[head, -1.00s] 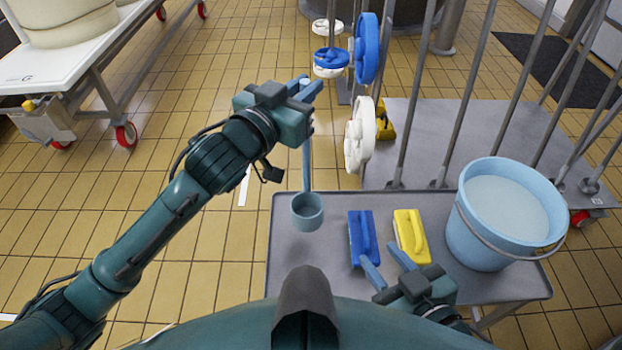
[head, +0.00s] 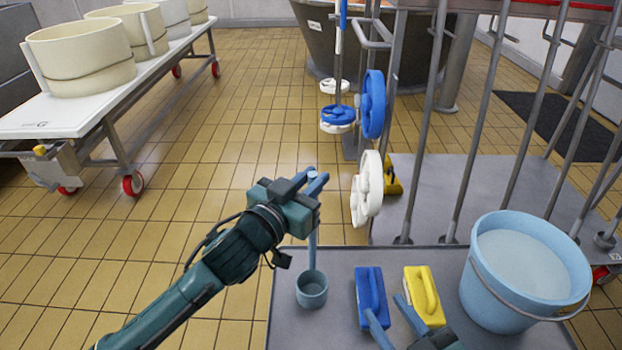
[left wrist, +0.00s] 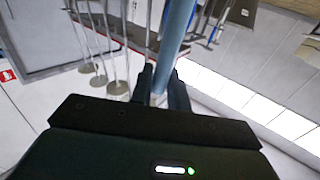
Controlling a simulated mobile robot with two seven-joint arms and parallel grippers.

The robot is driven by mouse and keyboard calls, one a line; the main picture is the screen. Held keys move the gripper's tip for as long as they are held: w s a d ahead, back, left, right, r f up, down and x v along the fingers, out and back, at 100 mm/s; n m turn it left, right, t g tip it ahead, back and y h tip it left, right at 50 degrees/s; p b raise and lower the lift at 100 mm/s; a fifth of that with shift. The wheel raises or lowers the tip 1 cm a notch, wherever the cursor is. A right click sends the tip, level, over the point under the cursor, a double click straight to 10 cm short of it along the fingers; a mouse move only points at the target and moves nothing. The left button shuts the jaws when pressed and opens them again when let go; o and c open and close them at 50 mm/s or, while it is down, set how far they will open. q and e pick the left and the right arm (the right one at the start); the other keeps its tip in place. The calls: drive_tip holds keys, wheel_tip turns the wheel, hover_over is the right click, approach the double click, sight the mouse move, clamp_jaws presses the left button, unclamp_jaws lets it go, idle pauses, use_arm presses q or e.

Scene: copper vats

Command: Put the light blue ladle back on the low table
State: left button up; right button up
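The light blue ladle (head: 311,290) hangs with its cup down and its handle upright. My left gripper (head: 318,181) is shut on the upper handle; the left wrist view also shows the blue handle (left wrist: 176,40) between the fingers. The cup appears over the left part of the grey low table (head: 440,262); I cannot tell whether it touches the top. My right gripper (head: 388,312) is low in the head view, fingers apart with nothing seen between them, near a blue brush (head: 370,290) and a yellow brush (head: 424,290).
A light blue bucket (head: 525,270) stands at the table's right. White (head: 368,190) and blue (head: 373,104) wheel-shaped heads and several upright poles stand behind the table. A white trolley (head: 60,115) with cream tubs is at the back left. Tiled floor is clear left of the table.

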use_arm(q)
drive_tip(key=o, duration=0.4)
drive_tip(key=shift+r, duration=0.15)
drive_tip(key=p+v, duration=0.2)
drive_tip(key=v, duration=1)
drive_tip(key=s+a+f+n+y, duration=0.1)
drive_tip(key=s+a+f+y, duration=0.3)
drive_tip(key=s+f, duration=0.6)
drive_tip(key=shift+a, duration=0.35)
use_arm(e)
drive_tip(key=shift+s+d+f+m+g+h, duration=0.2)
drive_tip(key=shift+m+g+h, duration=0.15)
drive_tip(key=shift+g, duration=0.25)
use_arm(q)
drive_tip(key=shift+f, duration=0.1)
